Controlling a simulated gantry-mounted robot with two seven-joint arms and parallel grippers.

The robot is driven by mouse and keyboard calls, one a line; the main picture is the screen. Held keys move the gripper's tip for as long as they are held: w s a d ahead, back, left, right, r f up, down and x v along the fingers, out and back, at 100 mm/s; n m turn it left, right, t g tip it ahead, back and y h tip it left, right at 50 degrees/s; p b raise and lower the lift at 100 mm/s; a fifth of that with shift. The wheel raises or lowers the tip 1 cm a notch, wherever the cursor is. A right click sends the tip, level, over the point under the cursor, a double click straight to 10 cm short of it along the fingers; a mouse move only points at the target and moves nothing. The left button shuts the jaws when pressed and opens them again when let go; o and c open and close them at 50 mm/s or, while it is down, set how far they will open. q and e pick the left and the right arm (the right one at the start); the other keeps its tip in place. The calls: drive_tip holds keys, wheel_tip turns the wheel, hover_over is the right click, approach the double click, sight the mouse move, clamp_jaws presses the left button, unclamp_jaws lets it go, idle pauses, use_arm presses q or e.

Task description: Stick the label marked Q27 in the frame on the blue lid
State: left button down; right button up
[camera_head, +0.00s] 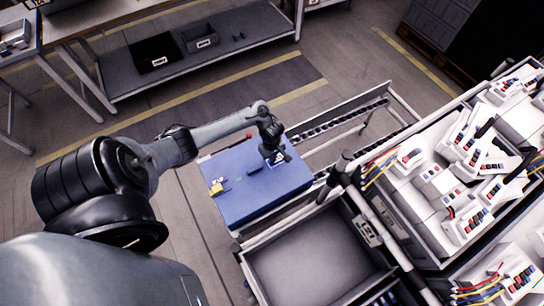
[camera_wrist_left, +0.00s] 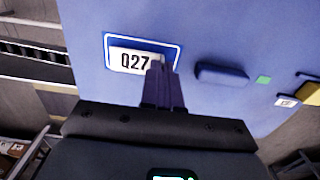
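The label marked Q27 (camera_wrist_left: 130,62) is white with black print. In the left wrist view it appears inside the white-outlined frame (camera_wrist_left: 142,38) on the blue lid (camera_wrist_left: 225,30), set toward the frame's lower left and not quite square with it. My left gripper (camera_wrist_left: 161,70) is shut, its narrow fingertips at the label's right end, which they partly hide. I cannot tell whether the label lies flat on the lid. In the head view my left gripper (camera_head: 281,156) is over the right part of the blue lid (camera_head: 240,205). My right gripper is not in view.
A dark handle (camera_wrist_left: 222,75), a small green square (camera_wrist_left: 264,80) and a yellow latch (camera_head: 216,187) are on the lid. An empty grey bin (camera_head: 315,255) stands in front, a roller conveyor (camera_head: 345,118) behind. Racks of white devices (camera_head: 470,170) are at right.

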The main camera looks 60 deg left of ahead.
use_arm(q)
drive_tip(key=shift+f, duration=0.45)
drive_tip(key=shift+f, duration=0.25)
idle(0.9)
drive_tip(key=shift+p, duration=0.65)
idle(0.5)
drive_tip(key=c, duration=1.8)
unclamp_jaws()
drive_tip(key=shift+f, duration=0.1)
drive_tip(key=o, duration=0.5)
drive_tip(key=shift+s, duration=0.15)
drive_tip(key=shift+w, duration=0.2)
drive_tip(key=shift+r, duration=0.2)
